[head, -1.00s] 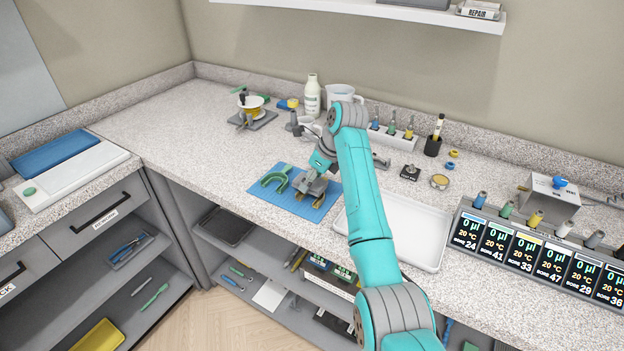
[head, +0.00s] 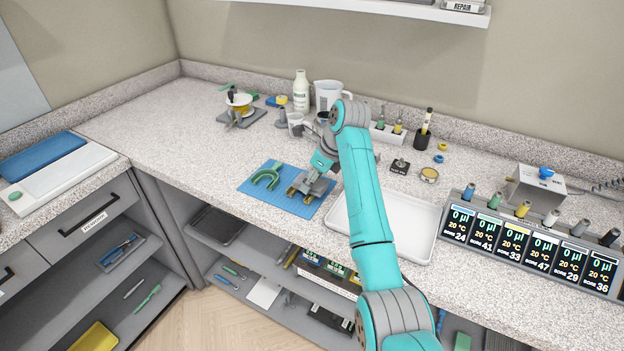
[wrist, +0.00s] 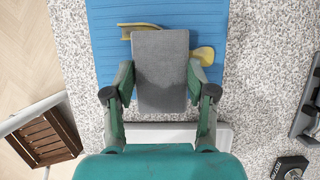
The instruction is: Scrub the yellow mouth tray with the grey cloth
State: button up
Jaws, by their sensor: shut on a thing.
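My gripper (head: 308,184) is over the right part of a blue mat (head: 252,188) on the counter. In the wrist view my gripper (wrist: 160,80) is shut on the grey cloth (wrist: 160,68), a flat block-like pad held between the two fingers. The yellow mouth tray (wrist: 204,55) lies on the mat under the cloth, which hides its middle. Its ends show on both sides of the cloth, and it also shows in the head view (head: 292,191). The cloth appears to rest on the tray, though contact is hard to tell.
A green mouth tray (head: 264,179) lies left on the same mat. A white shallow tray (head: 420,258) is just right of it. A bottle (head: 301,90), a jug (head: 328,92) and a vial rack (head: 386,134) stand behind.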

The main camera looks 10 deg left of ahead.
aim_at(301, 177)
jog(key=shift+w+a, duration=0.35)
jog(key=shift+a, duration=0.45)
jog(key=shift+w+a, duration=0.3)
jog(key=shift+a, duration=0.5)
jog(key=shift+r, duration=0.1)
jog(key=shift+s+d+f, duration=0.1)
jog(key=shift+s+d, duration=0.25)
jog(key=shift+d, duration=0.5)
jog(key=shift+s+d+f, duration=0.1)
jog(key=shift+s+d, duration=0.2)
jog(key=shift+d, duration=0.55)
jog(key=shift+a, duration=0.1)
jog(key=shift+w+a+r, duration=0.1)
jog(key=shift+w+a, duration=0.2)
jog(key=shift+a, duration=0.5)
jog(key=shift+w+a, duration=0.3)
jog(key=shift+a, duration=0.5)
jog(key=shift+d, duration=0.1)
jog(key=shift+s+d+f, duration=0.1)
jog(key=shift+s+d, duration=0.2)
jog(key=shift+d, duration=0.5)
jog(key=shift+s+d+f, duration=0.1)
jog(key=shift+s+d, duration=0.2)
jog(key=shift+d, duration=0.5)
